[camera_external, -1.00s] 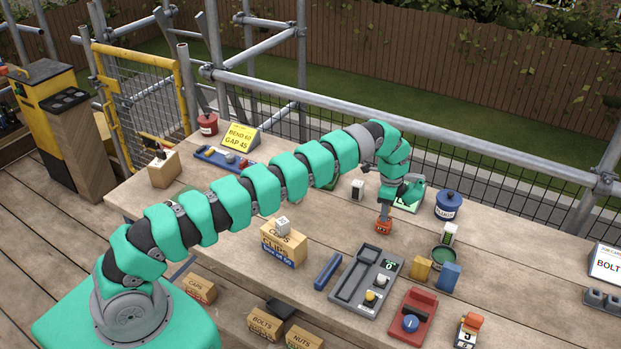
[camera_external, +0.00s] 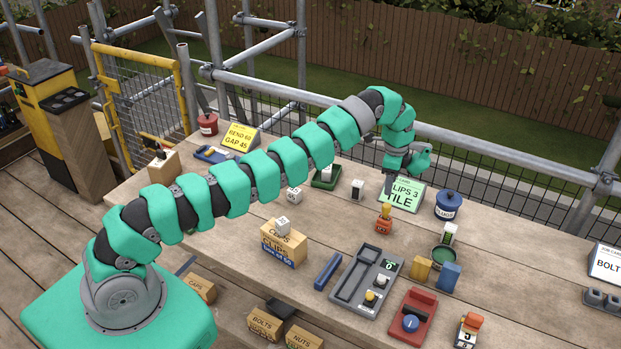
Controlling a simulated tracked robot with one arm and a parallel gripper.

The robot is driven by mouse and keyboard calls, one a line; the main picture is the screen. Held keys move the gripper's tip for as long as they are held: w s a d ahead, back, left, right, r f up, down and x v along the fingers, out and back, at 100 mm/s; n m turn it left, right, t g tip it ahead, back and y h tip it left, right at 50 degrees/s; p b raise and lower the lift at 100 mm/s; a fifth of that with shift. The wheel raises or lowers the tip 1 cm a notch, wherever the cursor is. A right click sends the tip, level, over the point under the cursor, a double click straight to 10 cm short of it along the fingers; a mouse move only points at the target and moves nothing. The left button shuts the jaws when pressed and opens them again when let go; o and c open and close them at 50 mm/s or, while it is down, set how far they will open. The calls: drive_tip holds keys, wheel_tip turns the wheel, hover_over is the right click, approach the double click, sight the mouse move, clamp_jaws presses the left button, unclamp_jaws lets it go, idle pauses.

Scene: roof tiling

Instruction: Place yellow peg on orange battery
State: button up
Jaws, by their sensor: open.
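The yellow peg (camera_external: 385,211) stands upright on top of the orange battery (camera_external: 383,226), near the middle of the workbench. The battery rests on the bench top. My gripper (camera_external: 389,187) is open and hangs just above the peg, apart from it, in front of the green sign. The fingers are small and partly blend with the sign behind them.
A grey tray (camera_external: 351,293) with small pegs and a red tray (camera_external: 401,325) lie in front. A blue tin (camera_external: 449,205), green round dish (camera_external: 443,257), yellow block (camera_external: 417,269) and blue block (camera_external: 449,276) stand to the right. A cardboard clips box (camera_external: 283,245) stands left.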

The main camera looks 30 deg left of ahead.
drive_tip(key=shift+r+p, duration=0.45)
drive_tip(key=shift+r, duration=0.25)
